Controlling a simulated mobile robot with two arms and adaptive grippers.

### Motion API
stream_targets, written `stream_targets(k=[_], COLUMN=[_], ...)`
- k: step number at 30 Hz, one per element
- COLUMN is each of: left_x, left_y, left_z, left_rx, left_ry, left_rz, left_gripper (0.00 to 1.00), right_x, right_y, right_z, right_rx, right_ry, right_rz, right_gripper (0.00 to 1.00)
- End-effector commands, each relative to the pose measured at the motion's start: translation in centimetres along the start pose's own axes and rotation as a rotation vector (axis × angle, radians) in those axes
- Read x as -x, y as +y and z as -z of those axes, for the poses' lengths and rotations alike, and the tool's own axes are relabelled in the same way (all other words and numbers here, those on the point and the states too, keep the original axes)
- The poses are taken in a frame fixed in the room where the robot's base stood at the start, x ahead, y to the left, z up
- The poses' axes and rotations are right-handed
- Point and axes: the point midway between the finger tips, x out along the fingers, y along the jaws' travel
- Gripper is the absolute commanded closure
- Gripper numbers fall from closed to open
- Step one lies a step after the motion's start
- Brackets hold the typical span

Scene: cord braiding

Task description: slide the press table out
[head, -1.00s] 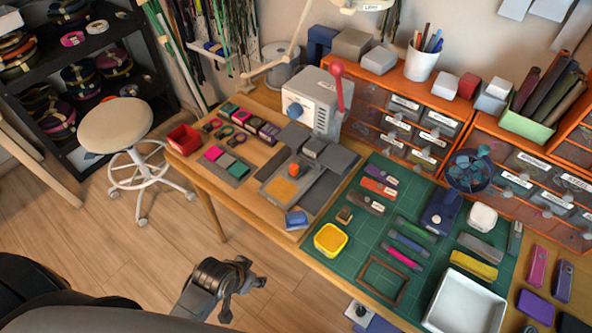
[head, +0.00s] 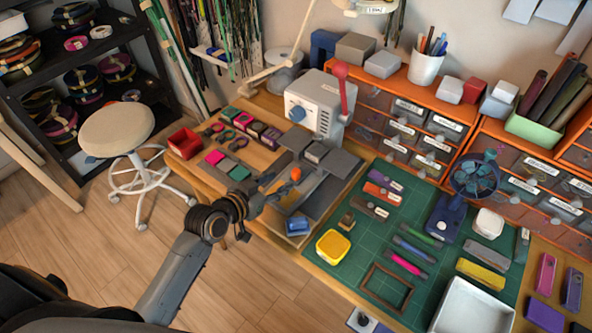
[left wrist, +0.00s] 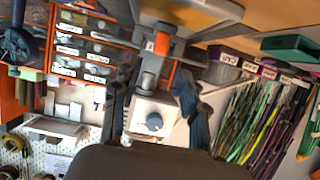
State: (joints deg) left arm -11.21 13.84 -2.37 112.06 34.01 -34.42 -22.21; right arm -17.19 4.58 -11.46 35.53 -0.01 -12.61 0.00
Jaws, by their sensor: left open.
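The press (head: 318,108) is a pale grey machine with a blue dial and a red lever at the back of the wooden workbench. Its press table, a flat grey plate (head: 341,162), juts out in front with an orange knob (head: 295,174) at the front. My left gripper (head: 270,190) is open, its fingers just left of and close to the knob; I cannot tell whether they touch it. In the left wrist view the open fingers (left wrist: 156,92) stand either side of the orange knob (left wrist: 162,43) and the press dial (left wrist: 154,122). My right gripper is not in view.
A blue block (head: 297,226) and a yellow box (head: 333,246) sit close to the right of my left gripper. A red bin (head: 185,143) stands at the bench's left corner. A round stool (head: 117,130) is on the floor left. Orange drawers (head: 400,125) line the back.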

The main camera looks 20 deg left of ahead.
Motion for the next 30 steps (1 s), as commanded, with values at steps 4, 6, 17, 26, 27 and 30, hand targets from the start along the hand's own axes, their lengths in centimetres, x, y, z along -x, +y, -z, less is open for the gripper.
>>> stream_targets(k=[4, 6, 17, 26, 27, 30], left_x=[-2.5, -3.6, -8.0, -8.9, -8.9, -8.9], left_y=[0.1, 0.1, 0.1, 0.1, 0.1, 0.1], left_z=[0.1, 0.2, 0.0, 0.0, 0.0, 0.0], left_rx=[0.003, 0.003, 0.001, 0.000, 0.000, 0.000], left_ry=[0.002, 0.002, 0.000, -0.001, -0.001, -0.001], left_rz=[0.000, -0.001, 0.000, -0.001, -0.001, -0.001], left_gripper=[0.57, 0.57, 0.57, 0.57, 0.57, 0.57], right_x=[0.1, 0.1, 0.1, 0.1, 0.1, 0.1], right_y=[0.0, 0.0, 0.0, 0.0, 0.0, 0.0], right_z=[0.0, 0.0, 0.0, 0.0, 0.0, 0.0], right_rx=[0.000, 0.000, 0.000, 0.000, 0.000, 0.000], right_ry=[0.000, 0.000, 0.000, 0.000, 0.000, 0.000], right_rz=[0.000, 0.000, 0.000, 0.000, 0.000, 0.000], right_gripper=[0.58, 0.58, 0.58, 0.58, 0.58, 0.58])
